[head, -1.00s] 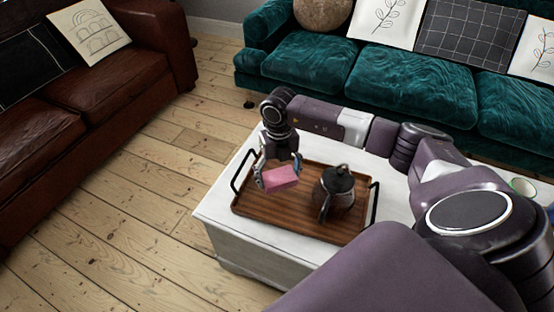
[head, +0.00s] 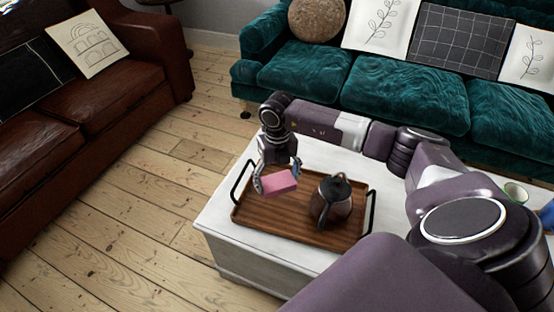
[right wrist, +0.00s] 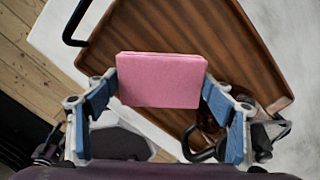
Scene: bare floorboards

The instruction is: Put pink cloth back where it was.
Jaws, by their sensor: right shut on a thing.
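The pink cloth (head: 280,184) is a folded, block-like piece. My right gripper (head: 276,183) is shut on it, above the left part of the wooden tray (head: 290,222). In the right wrist view the cloth (right wrist: 160,80) sits between the two blue-padded fingers of the gripper (right wrist: 160,92), with the tray (right wrist: 190,30) beneath. I cannot tell whether the cloth touches the tray. My left gripper is in neither view.
A dark kettle (head: 331,200) stands on the tray, right of the cloth. The tray lies on a white table (head: 225,218). A teal sofa (head: 400,95) is behind, a brown leather sofa (head: 100,95) at left. Bare floorboards (head: 120,210) lie between.

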